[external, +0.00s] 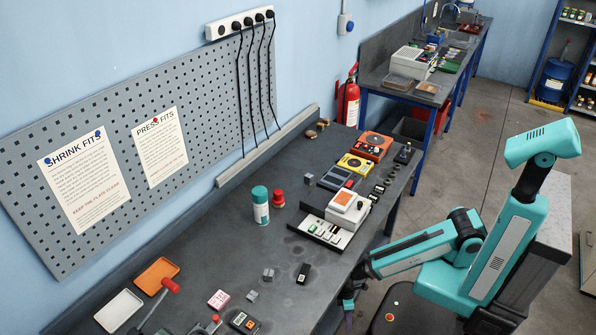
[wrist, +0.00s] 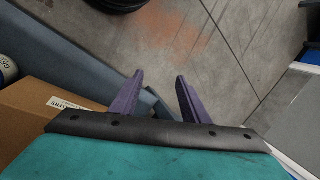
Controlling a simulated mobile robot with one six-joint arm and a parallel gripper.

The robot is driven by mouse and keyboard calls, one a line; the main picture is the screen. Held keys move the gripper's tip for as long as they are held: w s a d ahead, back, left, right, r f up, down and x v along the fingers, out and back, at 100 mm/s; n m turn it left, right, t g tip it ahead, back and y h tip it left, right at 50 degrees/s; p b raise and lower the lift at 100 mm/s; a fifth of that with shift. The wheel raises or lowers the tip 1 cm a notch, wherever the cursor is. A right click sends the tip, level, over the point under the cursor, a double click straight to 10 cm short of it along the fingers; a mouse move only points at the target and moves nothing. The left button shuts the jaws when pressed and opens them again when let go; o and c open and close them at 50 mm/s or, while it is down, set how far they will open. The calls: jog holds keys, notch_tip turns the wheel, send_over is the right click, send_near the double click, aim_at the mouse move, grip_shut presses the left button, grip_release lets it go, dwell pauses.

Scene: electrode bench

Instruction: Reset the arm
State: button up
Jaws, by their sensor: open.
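My gripper (wrist: 158,92) shows in the wrist view as two purple fingers spread apart with nothing between them. It points down at the grey concrete floor (wrist: 168,50). In the external view my gripper (external: 348,312) hangs low at the front edge of the dark workbench (external: 225,270), mostly hidden by that edge. My teal arm is folded, with one link reaching left and down toward the bench.
On the bench stand a teal-and-white canister (external: 260,207), a red knob-like piece (external: 278,198), a white device with an orange top (external: 347,207), an orange tray (external: 157,275) and a white tray (external: 118,310). A cardboard box (wrist: 40,120) lies left of my fingers in the wrist view.

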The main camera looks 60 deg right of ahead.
jog(key=s+d+m+g+h+p, duration=0.1)
jog(key=d+m+p, duration=0.1)
jog(key=d, duration=0.7)
jog(key=s+d+r+m+h+p, duration=0.1)
jog(key=d+p, duration=0.3)
jog(key=d, duration=0.6)
jog(key=s+d+m+g+p, duration=0.1)
jog(key=s+d+m+p, duration=0.1)
jog(key=d, duration=0.8)
jog(key=shift+s+d+r+m+g+h+p, duration=0.2)
jog(key=shift+s+r+m+g+h+p, duration=0.15)
jog(key=shift+s+m, duration=0.4)
jog(key=shift+o, duration=0.4)
jog(key=shift+o, duration=0.9)
